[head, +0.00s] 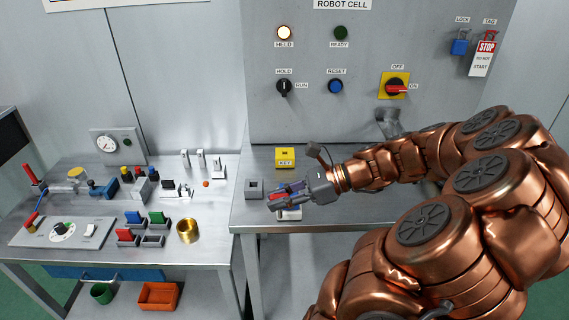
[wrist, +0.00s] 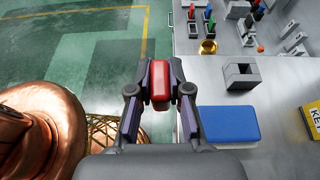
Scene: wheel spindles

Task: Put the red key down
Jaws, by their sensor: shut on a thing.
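My gripper (head: 272,198) is shut on the red key (wrist: 159,88), whose red body shows between the two fingers in the wrist view. In the head view the key (head: 278,196) is partly hidden by the fingers. The gripper is above the front part of the right bench (head: 350,208). In the wrist view the key lines up with the bench's edge and the green floor, apart from any surface as far as I can tell. A blue-topped pad (wrist: 228,123) lies on the bench to the right of the gripper in the wrist view.
A grey open-topped block (head: 254,188) and a yellow KEY box (head: 285,157) stand on the right bench. The panel behind carries a red-handled switch (head: 396,88). The left bench holds several small parts and a brass cylinder (head: 188,231). Bare bench lies between block and box.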

